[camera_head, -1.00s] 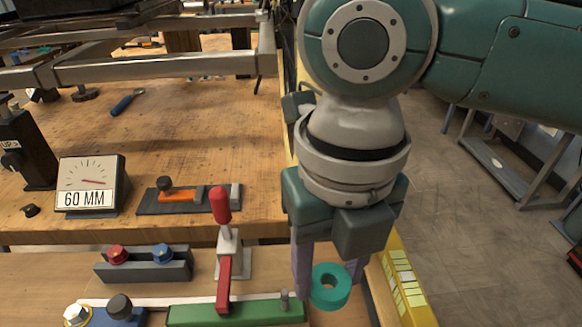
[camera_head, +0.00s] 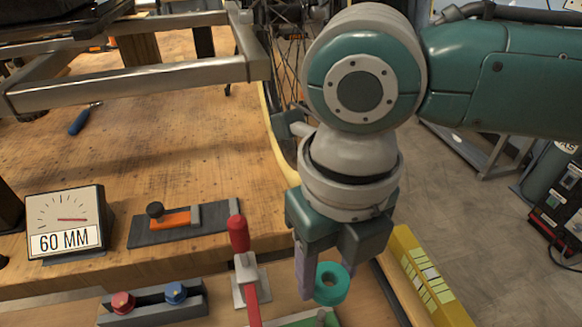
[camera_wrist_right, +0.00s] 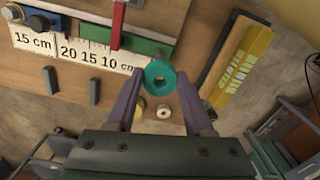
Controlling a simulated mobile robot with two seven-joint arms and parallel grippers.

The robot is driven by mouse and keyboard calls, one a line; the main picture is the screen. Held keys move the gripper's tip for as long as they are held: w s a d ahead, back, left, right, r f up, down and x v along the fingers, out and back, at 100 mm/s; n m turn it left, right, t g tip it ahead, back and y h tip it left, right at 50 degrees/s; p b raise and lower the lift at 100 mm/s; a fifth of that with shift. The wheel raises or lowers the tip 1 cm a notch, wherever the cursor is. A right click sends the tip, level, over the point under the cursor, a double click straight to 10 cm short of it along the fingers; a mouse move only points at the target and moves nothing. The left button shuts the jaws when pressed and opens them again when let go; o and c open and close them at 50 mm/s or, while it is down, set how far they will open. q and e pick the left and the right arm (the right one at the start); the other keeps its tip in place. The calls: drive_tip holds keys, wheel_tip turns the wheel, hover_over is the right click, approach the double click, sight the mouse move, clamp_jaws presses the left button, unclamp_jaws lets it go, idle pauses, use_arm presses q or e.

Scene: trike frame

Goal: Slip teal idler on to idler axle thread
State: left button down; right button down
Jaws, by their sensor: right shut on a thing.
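The teal idler (camera_head: 333,297) is a thick ring with a centre hole, held between the fingers of my right gripper (camera_head: 325,283). In the right wrist view the idler (camera_wrist_right: 166,68) sits between the tips of the two purple-grey fingers (camera_wrist_right: 160,88). A short grey post (camera_head: 321,318) stands at the right end of a green block (camera_head: 300,322), cut off by the lower edge of the head view. It may be the idler axle; I cannot make out a thread. The idler is above and slightly right of it in the picture, apart from it. My left gripper is not in view.
A red-handled clamp (camera_head: 238,236) stands left of my right gripper. A yellow box (camera_head: 432,277) lies to its right. A 60 MM gauge (camera_head: 65,222) and a knob block (camera_head: 152,302) are further left. A ruler (camera_wrist_right: 80,52) shows in the wrist view.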

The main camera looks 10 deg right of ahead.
sight(320, 311)
drive_tip(key=shift+f+b, duration=2.3)
drive_tip(key=shift+f, duration=0.6)
drive_tip(key=shift+r+p, duration=0.1)
drive_tip(key=shift+p, duration=0.5)
drive_tip(key=shift+f, duration=0.3)
drive_tip(key=shift+f+b, duration=1.15)
drive_tip(key=shift+f+b, duration=1.05)
drive_tip(key=shift+f, duration=0.3)
drive_tip(key=shift+c, duration=1)
unclamp_jaws()
